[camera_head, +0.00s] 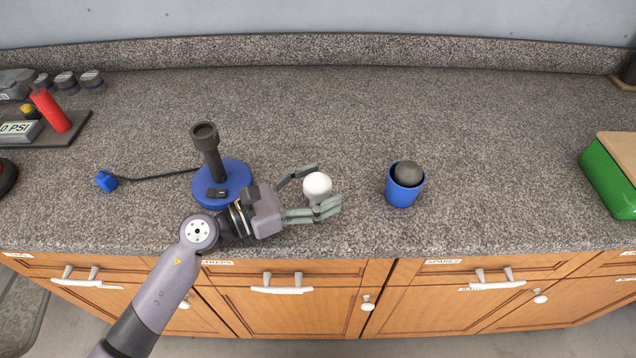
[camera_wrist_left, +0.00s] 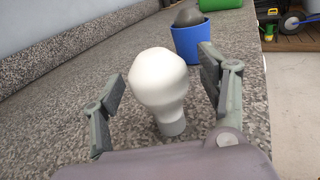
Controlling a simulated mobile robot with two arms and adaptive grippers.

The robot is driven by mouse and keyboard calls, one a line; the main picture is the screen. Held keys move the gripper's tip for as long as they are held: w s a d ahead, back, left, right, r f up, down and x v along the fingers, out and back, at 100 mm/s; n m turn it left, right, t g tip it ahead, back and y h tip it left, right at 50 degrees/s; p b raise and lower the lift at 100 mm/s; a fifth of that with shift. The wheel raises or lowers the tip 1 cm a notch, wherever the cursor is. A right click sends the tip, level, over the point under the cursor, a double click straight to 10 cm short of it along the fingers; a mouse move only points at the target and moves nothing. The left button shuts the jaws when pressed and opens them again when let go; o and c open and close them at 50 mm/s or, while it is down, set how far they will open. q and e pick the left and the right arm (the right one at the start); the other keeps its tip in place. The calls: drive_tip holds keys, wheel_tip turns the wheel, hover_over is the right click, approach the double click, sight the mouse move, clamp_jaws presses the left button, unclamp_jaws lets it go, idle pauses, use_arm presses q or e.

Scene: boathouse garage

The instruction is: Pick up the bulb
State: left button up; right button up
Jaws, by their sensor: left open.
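The white bulb (camera_head: 317,185) stands on the speckled grey counter, left of the blue cup. In the left wrist view the bulb (camera_wrist_left: 159,82) is upright, round end up, with its grey base down. My left gripper (camera_head: 325,188) is open, with one finger on each side of the bulb. In the left wrist view the gripper (camera_wrist_left: 160,95) shows gaps between both fingers and the bulb. In the head view the near finger hides the bulb's lower part. My right gripper is not in view.
A blue cup (camera_head: 404,190) holding a dark grey ball (camera_head: 408,173) stands to the right. A blue-based lamp holder (camera_head: 222,184) with a cord stands left, close to my left wrist. A green box (camera_head: 610,178) is at far right. The counter behind is clear.

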use_arm(q)
drive_tip(key=shift+c, duration=0.3)
drive_tip(key=c, duration=1.2)
